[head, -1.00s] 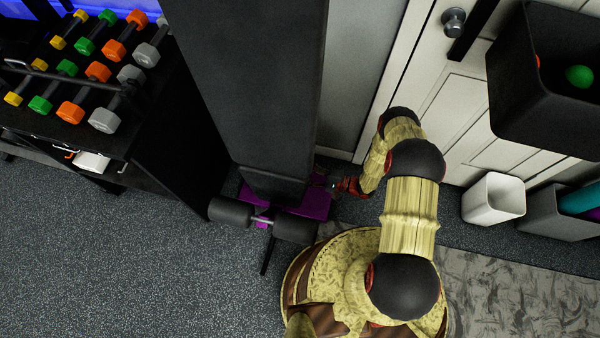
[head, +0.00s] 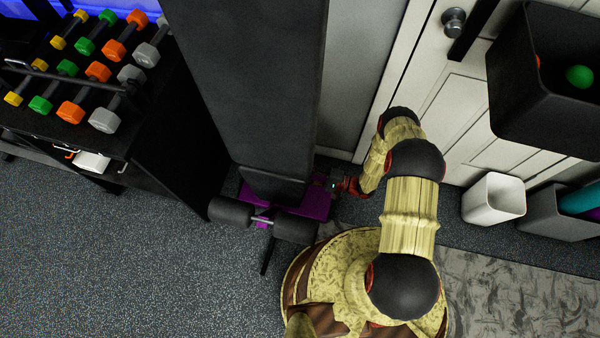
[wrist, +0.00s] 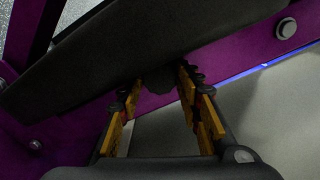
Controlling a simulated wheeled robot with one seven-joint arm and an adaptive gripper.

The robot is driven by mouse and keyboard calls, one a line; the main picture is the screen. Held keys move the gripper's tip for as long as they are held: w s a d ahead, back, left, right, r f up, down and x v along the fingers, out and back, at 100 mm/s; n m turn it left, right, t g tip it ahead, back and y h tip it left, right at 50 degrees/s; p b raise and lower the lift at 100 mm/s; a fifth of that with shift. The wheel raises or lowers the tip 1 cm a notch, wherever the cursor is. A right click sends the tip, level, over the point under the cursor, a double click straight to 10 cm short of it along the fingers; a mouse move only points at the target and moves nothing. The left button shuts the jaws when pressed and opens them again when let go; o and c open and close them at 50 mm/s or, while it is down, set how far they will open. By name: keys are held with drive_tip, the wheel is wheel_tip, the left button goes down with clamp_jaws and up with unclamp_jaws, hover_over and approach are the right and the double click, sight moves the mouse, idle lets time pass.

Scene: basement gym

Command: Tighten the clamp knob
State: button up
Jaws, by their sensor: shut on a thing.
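The clamp knob (wrist: 158,80) is a small dark rounded shape at the lower edge of a black pad in the wrist view. Part of it is hidden by the pad and shadow. My gripper (wrist: 160,88) has its yellow-lined fingers on both sides of the knob, shut on it at the tips. In the head view my gripper (head: 334,185) is at the right side of the bench's purple frame (head: 312,203), under the tall black pad (head: 255,85). The knob cannot be made out there.
Black foam rollers (head: 231,211) stick out at the bench's front. A dumbbell rack (head: 165,150) stands at left. A pale door (head: 455,100) is behind my arm. A white bin (head: 494,199) and a black wall bin (head: 530,110) are at right. The grey floor at front left is clear.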

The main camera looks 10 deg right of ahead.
drive_tip(key=shift+n, duration=3)
drive_tip(key=o, duration=1.1)
drive_tip(key=shift+o, duration=0.2)
drive_tip(key=v, duration=1.2)
